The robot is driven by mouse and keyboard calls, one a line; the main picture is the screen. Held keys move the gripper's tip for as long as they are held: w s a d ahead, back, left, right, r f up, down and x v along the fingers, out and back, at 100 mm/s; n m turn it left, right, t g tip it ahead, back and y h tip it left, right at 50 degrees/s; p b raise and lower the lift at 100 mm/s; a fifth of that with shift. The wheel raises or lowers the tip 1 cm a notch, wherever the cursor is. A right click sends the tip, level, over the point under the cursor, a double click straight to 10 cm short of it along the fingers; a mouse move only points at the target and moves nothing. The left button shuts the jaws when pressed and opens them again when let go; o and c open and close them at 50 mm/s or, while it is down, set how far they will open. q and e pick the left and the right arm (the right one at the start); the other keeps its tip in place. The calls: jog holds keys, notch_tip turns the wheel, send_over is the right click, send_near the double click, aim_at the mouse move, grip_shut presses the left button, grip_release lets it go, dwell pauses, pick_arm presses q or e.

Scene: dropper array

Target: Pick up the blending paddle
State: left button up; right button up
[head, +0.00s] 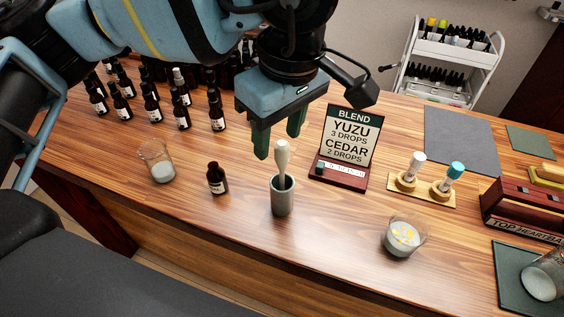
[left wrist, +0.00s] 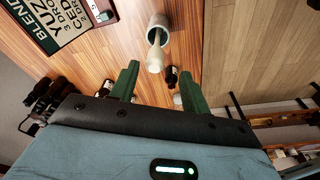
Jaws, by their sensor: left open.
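The blending paddle (head: 283,158) is pale with a thick rounded handle. It stands nearly upright in a grey-green cup (head: 283,201) on the wooden counter, its lower end hidden inside. My left gripper (head: 278,147) is open, its two green fingers pointing down near the handle's top. In the left wrist view the paddle (left wrist: 155,55) shows between and just beyond the fingertips (left wrist: 160,67), with the cup (left wrist: 158,19) past it. I see no contact between fingers and paddle. My right gripper is not in view.
A dark dropper bottle (head: 216,180) and a glass beaker (head: 158,163) stand left of the cup. A recipe sign (head: 345,143) is behind right. Several bottles fill the back left.

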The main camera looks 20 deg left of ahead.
aim_at(283, 143)
pick_arm(q)
jog(key=shift+w+f+p, duration=0.15)
jog(key=shift+w+f, duration=0.1)
jog(key=shift+f, duration=1.05)
jog(key=shift+w+f+p, duration=0.15)
jog(key=shift+w+f, duration=0.05)
jog(key=shift+f, duration=1.1)
jog(key=shift+c, duration=0.4)
grip_shut()
